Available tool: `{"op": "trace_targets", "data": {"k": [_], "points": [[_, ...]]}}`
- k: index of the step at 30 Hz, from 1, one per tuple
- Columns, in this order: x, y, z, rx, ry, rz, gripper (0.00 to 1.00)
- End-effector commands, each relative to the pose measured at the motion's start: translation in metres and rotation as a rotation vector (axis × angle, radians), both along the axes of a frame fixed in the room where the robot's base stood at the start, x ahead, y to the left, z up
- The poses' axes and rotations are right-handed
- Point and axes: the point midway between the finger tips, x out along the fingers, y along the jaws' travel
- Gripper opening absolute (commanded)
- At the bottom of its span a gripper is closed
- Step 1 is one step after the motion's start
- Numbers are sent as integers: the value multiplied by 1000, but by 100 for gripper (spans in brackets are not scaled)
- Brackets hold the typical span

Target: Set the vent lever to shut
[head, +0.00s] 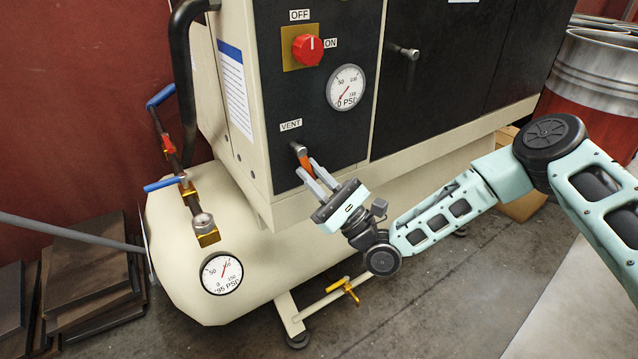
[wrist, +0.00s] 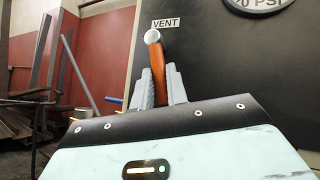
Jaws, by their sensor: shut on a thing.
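The vent lever (head: 303,159) is an orange handle on a silver pivot, below the VENT label on the black panel of the compressor. In the head view it hangs down from its pivot, tilted slightly to the right. In the wrist view the orange lever (wrist: 156,62) runs down from the round silver pivot to between my fingers. My gripper (head: 315,177) is shut on the lower part of the lever, with a grey finger on each side. The same gripper shows in the wrist view (wrist: 158,88). The lever's lower end is hidden by the gripper.
Above the lever are a round gauge (head: 345,87) and a red OFF/ON knob (head: 307,49). Blue-handled valves (head: 165,184) and a tank gauge (head: 221,273) are to the left. A metal drum (head: 596,75) stands at the right. Floor in front is open.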

Motion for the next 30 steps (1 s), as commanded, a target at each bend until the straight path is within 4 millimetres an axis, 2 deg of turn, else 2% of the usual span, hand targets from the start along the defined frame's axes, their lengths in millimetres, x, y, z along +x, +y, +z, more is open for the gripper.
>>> {"op": "trace_targets", "data": {"k": [1,12,30], "points": [[-1,2,-8,34,26,-1,0],[-8,12,-7,211,146,-1,0],[-10,15,-4,262,181,-1,0]]}}
